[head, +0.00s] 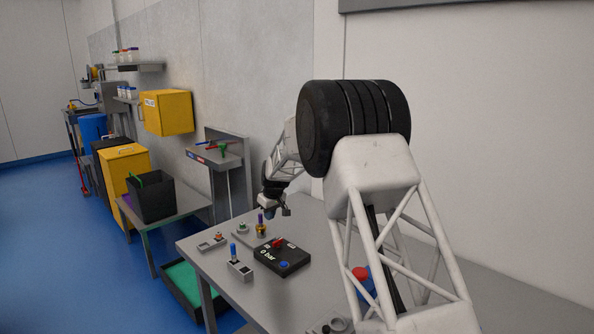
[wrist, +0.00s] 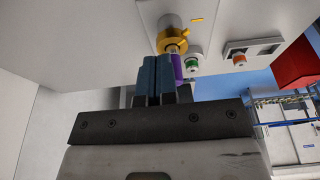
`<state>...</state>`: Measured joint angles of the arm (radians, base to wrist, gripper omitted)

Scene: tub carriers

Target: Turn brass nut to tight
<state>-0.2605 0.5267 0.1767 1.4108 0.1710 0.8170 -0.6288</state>
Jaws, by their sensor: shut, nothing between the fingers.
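The brass nut (wrist: 172,40) sits on a pale plate (wrist: 150,14) in the wrist view, with a small pointer on its right side. An orange mark (wrist: 197,19) lies on the plate, apart from the pointer. A purple piece (wrist: 178,68) stands up from the nut; in the head view the nut (head: 261,230) shows below that purple top. My gripper (wrist: 156,62) is shut and empty, its blue fingertips just beside the nut and purple piece. Whether they touch cannot be told. In the head view my gripper (head: 271,212) is small, just right of the purple top.
A green-topped fitting (wrist: 193,64) stands close to the nut. A blue-handled piece (head: 235,252) stands in a grey holder.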

